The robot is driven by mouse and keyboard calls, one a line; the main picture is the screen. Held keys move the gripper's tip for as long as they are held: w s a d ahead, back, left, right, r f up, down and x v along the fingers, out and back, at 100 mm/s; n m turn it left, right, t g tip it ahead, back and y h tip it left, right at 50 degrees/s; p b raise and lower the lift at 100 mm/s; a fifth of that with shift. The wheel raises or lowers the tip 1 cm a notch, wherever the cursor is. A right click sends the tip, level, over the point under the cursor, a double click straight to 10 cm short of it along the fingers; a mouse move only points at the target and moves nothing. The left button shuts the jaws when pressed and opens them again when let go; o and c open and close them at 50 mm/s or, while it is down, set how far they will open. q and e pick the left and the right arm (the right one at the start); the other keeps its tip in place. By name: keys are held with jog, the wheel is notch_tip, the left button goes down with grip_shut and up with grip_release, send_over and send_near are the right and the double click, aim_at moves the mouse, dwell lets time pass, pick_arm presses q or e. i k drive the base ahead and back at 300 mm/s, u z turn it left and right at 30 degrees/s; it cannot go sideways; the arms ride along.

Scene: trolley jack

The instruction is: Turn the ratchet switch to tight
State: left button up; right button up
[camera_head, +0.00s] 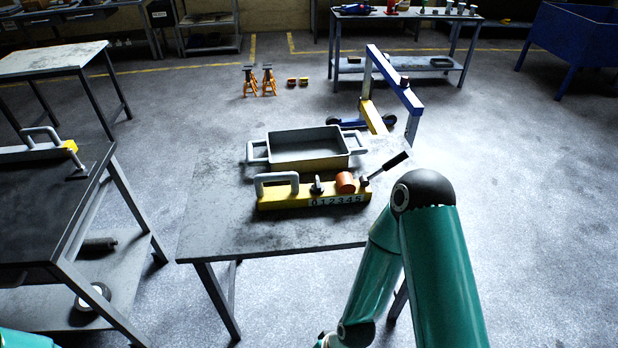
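A yellow device (283,201) with a grey loop handle (276,182) and a dark number strip (338,201) lies along the front of the grey table. On its top are a small black knob (317,187), an orange cylinder (345,183) and a tilted lever with a black grip (395,161) at its right end. I cannot tell which part is the ratchet switch or how it is set. My green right arm stands to the right of the table, folded downward. Neither gripper shows; only a bit of my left arm shows at the bottom left corner.
A grey-yellow tray (306,163) with two handles sits behind the device. A blue and yellow lifting frame (398,83) stands behind the table's right side. A dark workbench (40,215) is at the left. The table's front left is bare.

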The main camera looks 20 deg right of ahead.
aim_at(318, 188)
jog(key=u, duration=0.55)
jog(key=i, duration=1.25)
jog(key=z, duration=2.6)
jog(key=k, duration=0.9)
jog(key=z, duration=0.2)
jog(key=i, duration=0.7)
